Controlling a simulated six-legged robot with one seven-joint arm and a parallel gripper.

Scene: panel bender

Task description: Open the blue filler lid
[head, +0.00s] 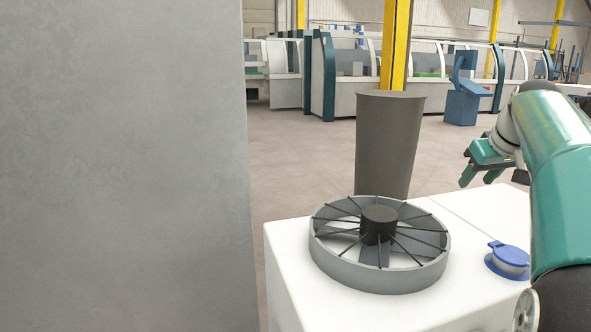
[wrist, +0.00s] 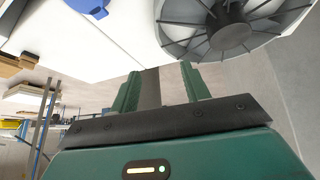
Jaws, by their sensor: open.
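The blue filler lid (head: 508,258) sits on the right part of the top of a white cabinet (head: 300,282), close to my arm. It looks closed, lying flat on its round neck, with a small tab at its left. My gripper (head: 474,183) is beyond the lid and above the cabinet's far side, apart from the lid. In the wrist view the gripper's two green fingers (wrist: 162,88) are spread with nothing between them. The lid (wrist: 92,7) also shows there at the top left edge, partly cut off.
A round grey fan guard (head: 380,285) with dark spokes stands on the cabinet, left of the lid. Behind it is a dark grey bin-like cylinder (head: 388,140). A large grey wall or panel (head: 120,160) fills the left. Open floor lies behind, with machines farther back.

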